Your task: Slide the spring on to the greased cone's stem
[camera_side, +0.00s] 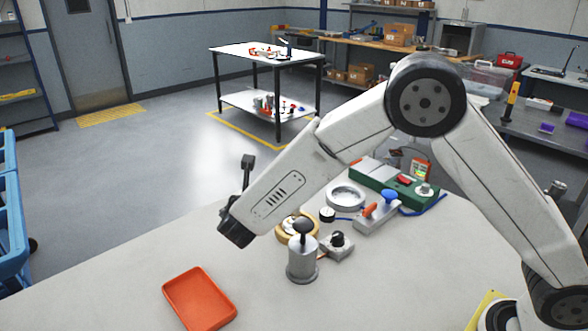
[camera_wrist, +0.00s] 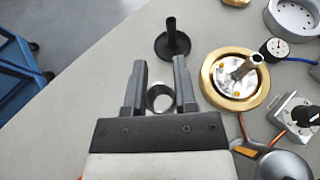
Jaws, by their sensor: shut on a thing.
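My gripper (camera_wrist: 159,88) is shut on the spring (camera_wrist: 159,97), which shows between the two fingers as a shiny metal ring seen end-on. In the side view my gripper (camera_side: 237,232) hangs above the table, and the spring cannot be made out there. The silver cone (camera_wrist: 231,77) sits inside a round brass housing (camera_wrist: 206,82), with yellow blobs of grease on it. Its stem (camera_wrist: 247,66) stands up, to the right of the spring and apart from it. The brass housing (camera_side: 284,231) also shows in the side view, partly behind a black knob.
A black disc with an upright post (camera_wrist: 172,42) stands beyond the fingertips. An orange tray (camera_side: 200,299) lies in front.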

